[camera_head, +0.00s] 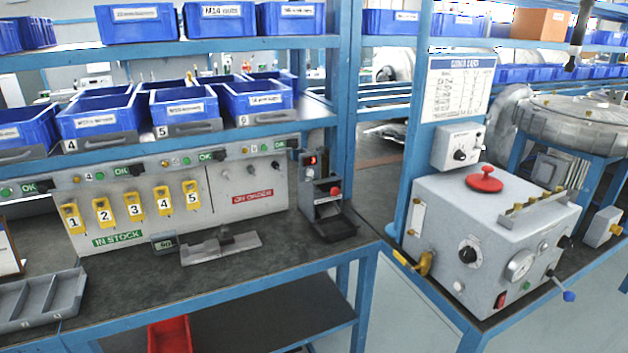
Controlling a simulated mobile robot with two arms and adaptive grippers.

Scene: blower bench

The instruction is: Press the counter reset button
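Two things on the left bench could be the counter, and I cannot tell for sure which one is. One is a dark upright device (325,200) near the bench's right end, with a small lit red display (312,160), a red button (335,191) and a dark tray at its foot. The other is a small box with a greenish display (164,244), lying near the middle of the bench. No reset label is readable on either. Neither of my grippers shows in the head view.
A grey metal fixture (222,246) lies beside the small display box. A grey compartment tray (40,298) is at the left edge. Blue bins stand on shelves above.

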